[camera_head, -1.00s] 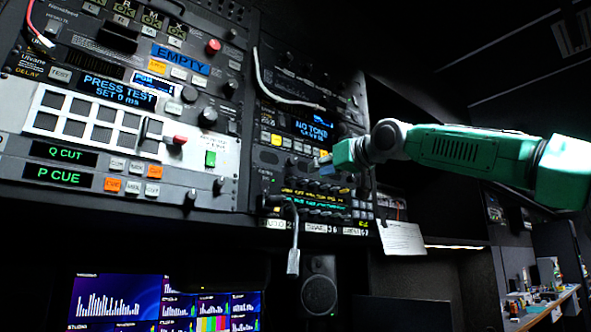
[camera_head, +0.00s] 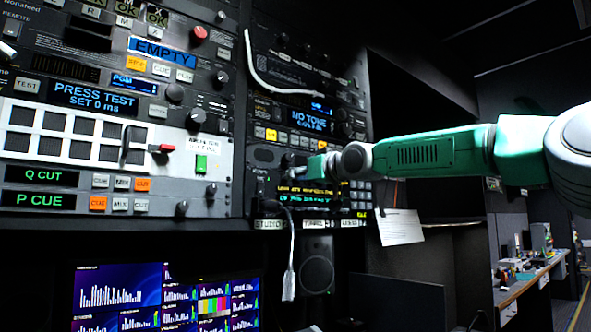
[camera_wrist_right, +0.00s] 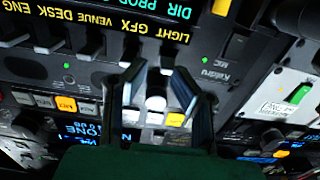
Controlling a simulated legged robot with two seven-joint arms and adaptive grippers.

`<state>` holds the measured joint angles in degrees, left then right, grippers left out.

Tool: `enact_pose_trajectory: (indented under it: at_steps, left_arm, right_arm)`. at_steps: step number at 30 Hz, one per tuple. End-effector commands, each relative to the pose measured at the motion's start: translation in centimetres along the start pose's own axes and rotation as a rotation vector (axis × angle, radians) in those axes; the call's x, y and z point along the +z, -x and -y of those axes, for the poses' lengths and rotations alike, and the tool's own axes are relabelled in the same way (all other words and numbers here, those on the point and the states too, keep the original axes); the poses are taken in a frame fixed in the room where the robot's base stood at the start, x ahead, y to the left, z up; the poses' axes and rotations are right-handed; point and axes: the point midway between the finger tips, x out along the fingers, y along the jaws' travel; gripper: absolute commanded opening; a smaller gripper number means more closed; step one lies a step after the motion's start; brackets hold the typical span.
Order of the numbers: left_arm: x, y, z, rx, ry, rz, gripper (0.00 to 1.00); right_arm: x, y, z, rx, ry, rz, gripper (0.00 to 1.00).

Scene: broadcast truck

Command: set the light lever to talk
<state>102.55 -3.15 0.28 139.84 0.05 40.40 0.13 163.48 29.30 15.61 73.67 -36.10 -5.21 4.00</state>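A row of small levers sits beside a display with the words LIGHT, GFX, VENUE, DESK and ENG, upside down in the right wrist view. The light lever (camera_wrist_right: 167,57) appears to be the pale one nearest the LIGHT word, between my right fingertips. My right gripper (camera_wrist_right: 157,72) is open, one finger on each side of it; contact cannot be told. In the head view my right gripper (camera_head: 287,177) reaches from the right to the lever row, above the yellow and green label display (camera_head: 307,193). The lever is hidden there. My left gripper is not in view.
A grey cable (camera_head: 290,250) hangs below the label display. A red-tipped lever (camera_head: 162,149) and a green switch (camera_head: 201,164) are on the left panel. A paper sheet (camera_head: 400,227) hangs right of the rack. Monitors (camera_head: 120,292) stand below.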

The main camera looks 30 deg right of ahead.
Motion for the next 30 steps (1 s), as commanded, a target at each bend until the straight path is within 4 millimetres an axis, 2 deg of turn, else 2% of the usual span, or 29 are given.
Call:
enact_pose_trajectory:
  at_steps: [5,12,14,15,30]
  left_arm:
    - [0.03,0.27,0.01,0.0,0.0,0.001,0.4]
    - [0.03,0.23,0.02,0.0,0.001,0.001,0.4]
    - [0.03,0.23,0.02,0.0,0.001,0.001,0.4]
    - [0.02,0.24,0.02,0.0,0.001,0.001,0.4]
    - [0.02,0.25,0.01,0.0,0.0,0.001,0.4]
  right_arm:
    - [0.22,-1.23,0.02,0.005,0.001,0.003,0.22]
    - [0.37,-1.24,-0.22,0.004,-0.001,0.003,0.22]
    - [0.33,-1.15,-0.25,0.004,-0.001,0.003,0.03]
    - [0.31,-1.11,-0.25,0.004,-0.001,0.003,0.0]
    - [0.1,-0.94,-0.4,0.006,-0.002,-0.001,0.0]
